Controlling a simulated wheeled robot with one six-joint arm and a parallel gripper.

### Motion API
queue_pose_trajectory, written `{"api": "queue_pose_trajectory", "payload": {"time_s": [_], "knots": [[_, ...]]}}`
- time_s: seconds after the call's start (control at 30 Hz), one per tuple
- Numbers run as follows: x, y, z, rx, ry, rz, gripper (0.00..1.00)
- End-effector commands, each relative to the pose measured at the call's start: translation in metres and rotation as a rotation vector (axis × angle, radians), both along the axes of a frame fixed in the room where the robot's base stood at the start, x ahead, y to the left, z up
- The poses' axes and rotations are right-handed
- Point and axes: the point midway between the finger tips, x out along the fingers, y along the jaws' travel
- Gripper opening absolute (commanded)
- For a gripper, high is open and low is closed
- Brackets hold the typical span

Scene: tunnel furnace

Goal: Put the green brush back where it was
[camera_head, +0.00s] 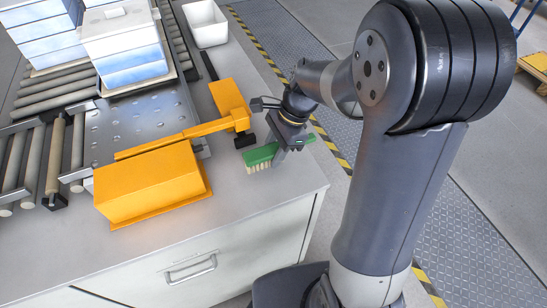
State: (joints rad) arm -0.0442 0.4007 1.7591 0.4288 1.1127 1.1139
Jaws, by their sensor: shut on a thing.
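The green brush (262,155) has a green back and pale bristles facing down. It is at the right part of the grey bench top, close to the bench's right edge. My gripper (281,156) is shut on the brush from above. The fingertips are partly hidden by the gripper body and the brush. The bristles are at or just above the bench surface; I cannot tell whether they touch it.
A yellow box-shaped machine (150,185) with a yellow arm stands left of the brush. A white bin (206,24) stands at the back. A roller conveyor (50,165) carries stacked blue-white blocks (130,48). Bare bench top (250,205) lies in front of the brush.

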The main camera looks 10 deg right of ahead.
Motion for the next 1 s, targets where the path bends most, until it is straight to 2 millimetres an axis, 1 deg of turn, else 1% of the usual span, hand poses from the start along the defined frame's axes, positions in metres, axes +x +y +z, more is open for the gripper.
{"api": "queue_pose_trajectory", "payload": {"time_s": [0.1,0.2,0.43,0.57,0.6,0.83,1.0], "knots": [[-0.001,0.0,-0.019,-0.001,0.005,0.0,0.18],[-0.001,0.0,-0.029,0.0,0.004,-0.001,0.18],[0.0,0.0,-0.03,0.0,0.0,-0.001,0.18],[0.0,0.0,-0.034,0.0,0.001,-0.001,0.18],[0.0,0.0,-0.033,0.0,0.001,-0.001,0.39],[0.0,0.0,-0.033,0.0,0.001,-0.001,0.57],[0.0,0.0,-0.033,0.0,0.001,-0.001,0.58]]}}
